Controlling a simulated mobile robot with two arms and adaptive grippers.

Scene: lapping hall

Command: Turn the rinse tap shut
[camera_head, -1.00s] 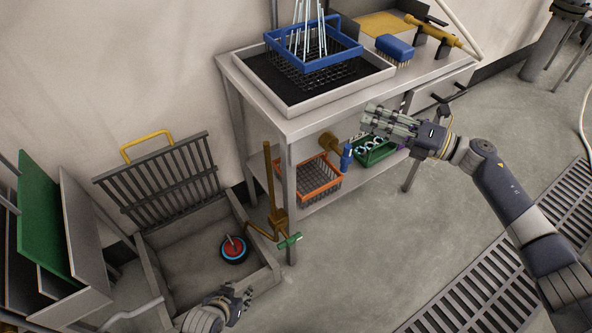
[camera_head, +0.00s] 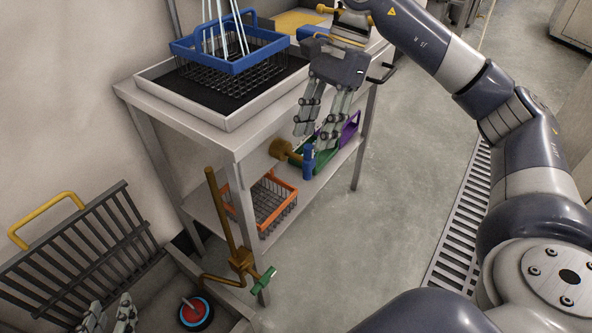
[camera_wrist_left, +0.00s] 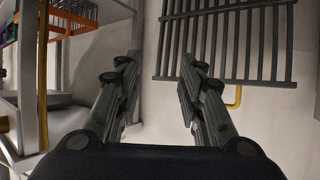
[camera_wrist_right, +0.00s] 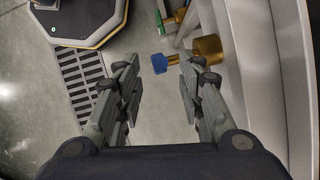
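A brass tap (camera_head: 241,260) with a green handle (camera_head: 264,279) stands on a vertical brass pipe beside the basin. A second brass fitting (camera_head: 286,151) with a blue handle (camera_head: 308,162) sticks out under the table; the right wrist view shows its blue end (camera_wrist_right: 160,63) and brass body (camera_wrist_right: 207,49). I cannot tell by looks which is the rinse tap. My right gripper (camera_head: 317,130) is open and empty, fingers down, above the blue handle; its fingers (camera_wrist_right: 157,85) are apart with the blue end beyond them. My left gripper (camera_head: 109,313) is open and empty over the basin, left of the green-handled tap.
A basin (camera_head: 230,303) holds a black plug with a red handle (camera_head: 194,312). A dark rack (camera_head: 80,250) leans on the wall. An orange basket (camera_head: 268,204) and a green tray (camera_head: 322,157) sit on the lower shelf. Open floor (camera_head: 390,190) lies right of the table.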

